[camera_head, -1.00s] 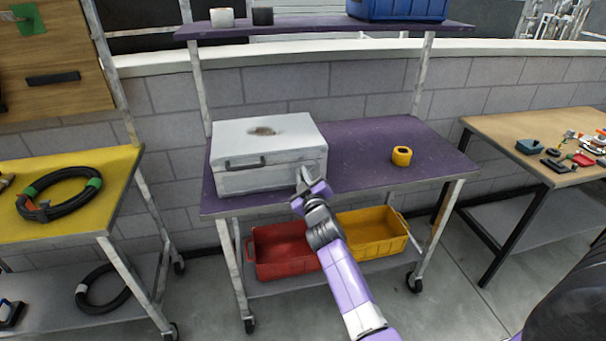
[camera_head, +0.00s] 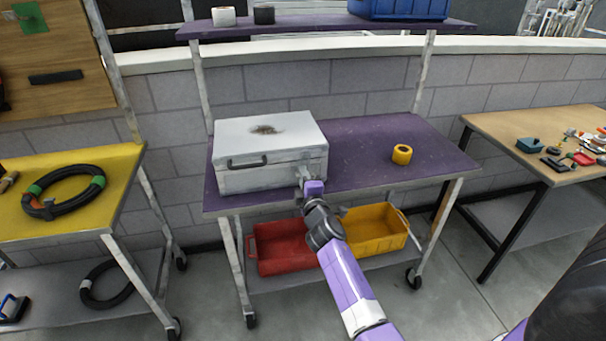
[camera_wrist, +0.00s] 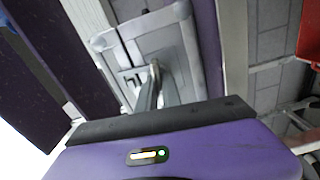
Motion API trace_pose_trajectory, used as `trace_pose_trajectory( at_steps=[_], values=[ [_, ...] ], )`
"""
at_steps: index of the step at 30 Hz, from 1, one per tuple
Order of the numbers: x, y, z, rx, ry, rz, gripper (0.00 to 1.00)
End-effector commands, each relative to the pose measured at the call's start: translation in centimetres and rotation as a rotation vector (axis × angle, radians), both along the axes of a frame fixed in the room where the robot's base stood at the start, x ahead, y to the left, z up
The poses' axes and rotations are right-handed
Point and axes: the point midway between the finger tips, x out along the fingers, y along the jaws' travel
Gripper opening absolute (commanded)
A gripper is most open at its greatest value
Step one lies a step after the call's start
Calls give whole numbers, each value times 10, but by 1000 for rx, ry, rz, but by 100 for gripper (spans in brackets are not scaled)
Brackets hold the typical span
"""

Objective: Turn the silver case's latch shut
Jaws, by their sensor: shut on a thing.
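The silver case (camera_head: 250,179) stands closed on the left part of the purple tabletop, with a dark handle on its front and a dark smudge on its lid. My gripper (camera_head: 303,172) is at the right end of its front face. In the wrist view the case (camera_wrist: 187,42) fills the upper middle, and the fingers of my gripper (camera_wrist: 154,72) come together at a small latch part on it. The fingers are shut on the latch, which they mostly hide. I cannot tell the latch's exact angle.
A yellow tape roll (camera_head: 402,154) lies on the purple table (camera_head: 360,140) to the right. Red (camera_head: 283,250) and yellow (camera_head: 375,232) bins sit on the shelf below. A yellow table (camera_head: 110,165) stands left and a wooden one (camera_head: 500,130) right. The tabletop between case and tape is clear.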

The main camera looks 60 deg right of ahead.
Motion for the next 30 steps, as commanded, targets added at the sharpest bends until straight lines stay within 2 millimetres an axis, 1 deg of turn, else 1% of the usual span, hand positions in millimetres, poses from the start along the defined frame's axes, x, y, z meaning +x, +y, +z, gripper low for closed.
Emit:
trace_pose_trajectory(
  at_steps=[9, 24, 25, 27, 28, 30],
  values=[
    [1, 1, -2, -65, 79, 2, 0],
    [0, 1, -2, -75, 91, 2, 0],
    [0, 1, -2, -75, 91, 2, 15],
    [1, 1, -2, -75, 90, 2, 29],
    [0, 1, -2, -75, 90, 2, 31],
    [0, 1, -2, -75, 89, 1, 31]
  ],
)
